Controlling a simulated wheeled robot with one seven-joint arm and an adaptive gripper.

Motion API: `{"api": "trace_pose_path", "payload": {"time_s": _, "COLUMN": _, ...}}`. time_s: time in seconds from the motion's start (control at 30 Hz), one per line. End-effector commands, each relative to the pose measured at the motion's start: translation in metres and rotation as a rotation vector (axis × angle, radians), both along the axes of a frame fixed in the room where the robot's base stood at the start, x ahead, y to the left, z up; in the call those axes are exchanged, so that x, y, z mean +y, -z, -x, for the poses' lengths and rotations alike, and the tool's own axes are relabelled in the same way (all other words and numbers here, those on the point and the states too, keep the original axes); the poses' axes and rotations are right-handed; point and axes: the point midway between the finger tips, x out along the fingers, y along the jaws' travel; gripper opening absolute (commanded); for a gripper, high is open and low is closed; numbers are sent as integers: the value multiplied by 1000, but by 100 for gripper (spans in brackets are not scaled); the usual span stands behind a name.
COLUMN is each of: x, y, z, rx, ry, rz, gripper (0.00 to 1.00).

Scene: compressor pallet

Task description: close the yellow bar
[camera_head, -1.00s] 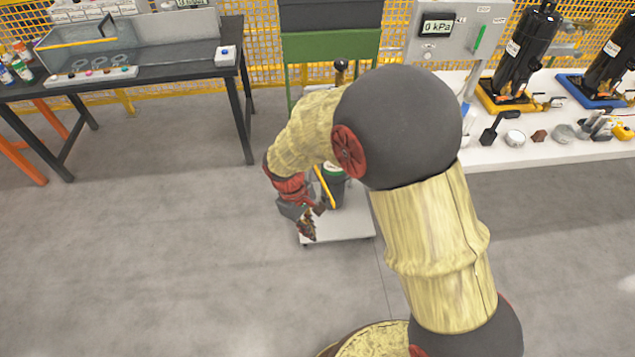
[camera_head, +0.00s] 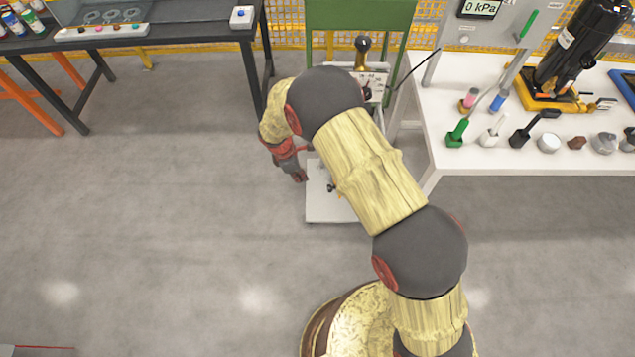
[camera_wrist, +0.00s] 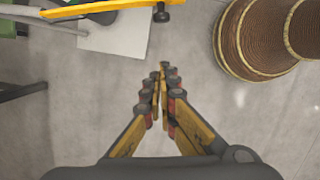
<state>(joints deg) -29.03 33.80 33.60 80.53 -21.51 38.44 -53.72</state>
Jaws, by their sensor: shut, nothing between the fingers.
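The yellow bar (camera_wrist: 100,7) crosses the top of the wrist view, with a dark knob (camera_wrist: 161,13) under its right part. It passes over a pale platform (camera_wrist: 118,38). In the head view my arm hides most of the bar; a small dark knob (camera_head: 332,187) shows beside the arm, above the pale platform (camera_head: 325,211). My gripper (camera_wrist: 162,72) is shut and empty, with bare floor beyond its fingertips. It is apart from the bar, which lies farther up in the wrist picture. In the head view my gripper (camera_head: 300,176) is at the platform's left edge.
A green frame (camera_head: 365,13) stands behind the platform. A white table (camera_head: 450,165) with a black compressor (camera_head: 575,45) and small parts is at the right. A dark workbench (camera_head: 190,25) is at the upper left. The floor left of the platform is clear.

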Motion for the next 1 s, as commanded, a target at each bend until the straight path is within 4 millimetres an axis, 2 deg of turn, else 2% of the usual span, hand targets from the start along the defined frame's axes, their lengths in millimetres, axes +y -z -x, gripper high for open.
{"api": "trace_pose_path", "payload": {"time_s": 0.17, "x": -4, "y": 17, "z": 0, "rx": 5, "ry": -6, "rz": 1, "gripper": 0}}
{"api": "trace_pose_path", "payload": {"time_s": 0.63, "x": -26, "y": 103, "z": -4, "rx": 5, "ry": -3, "rz": 2, "gripper": 0}}
{"api": "trace_pose_path", "payload": {"time_s": 0.8, "x": -50, "y": 98, "z": -10, "rx": 1, "ry": -1, "rz": -1, "gripper": 0}}
{"api": "trace_pose_path", "payload": {"time_s": 1.0, "x": -62, "y": 98, "z": -11, "rx": 2, "ry": -4, "rz": 0, "gripper": 0}}
